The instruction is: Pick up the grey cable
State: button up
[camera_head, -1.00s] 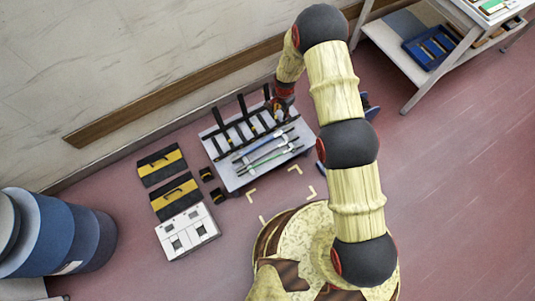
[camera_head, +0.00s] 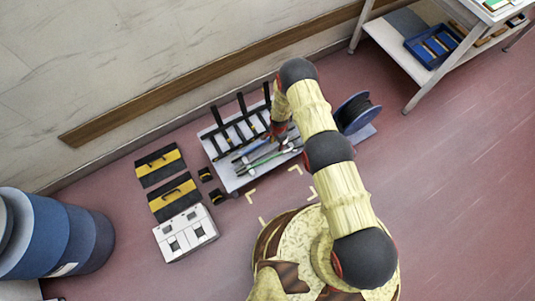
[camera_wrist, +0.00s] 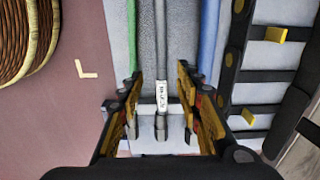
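The grey cable (camera_wrist: 161,50) runs lengthwise through the middle of the wrist view, with a white printed label near its dark end. My gripper (camera_wrist: 160,82) is open, with one finger on each side of the grey cable and a gap to it on both sides. The green cable (camera_wrist: 132,35) lies to the left and the blue cable (camera_wrist: 208,40) to the right. In the head view my gripper (camera_head: 279,140) is over the right part of the cables, hiding some of them. The blue cable (camera_head: 250,150) and green cable (camera_head: 262,160) show there on a pale board (camera_head: 232,180).
A black rack (camera_head: 240,128) with upright posts stands behind the cables. A dark cable reel (camera_head: 357,112) is to the right. Two black-and-yellow cases (camera_head: 160,165) and a white box (camera_head: 186,232) are to the left. Floor in front is mostly clear.

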jog(key=shift+f+b, duration=0.3)
jog(key=shift+f, duration=1.1)
jog(key=shift+c, duration=1.4)
jog(key=shift+r, duration=0.1)
grip_shut()
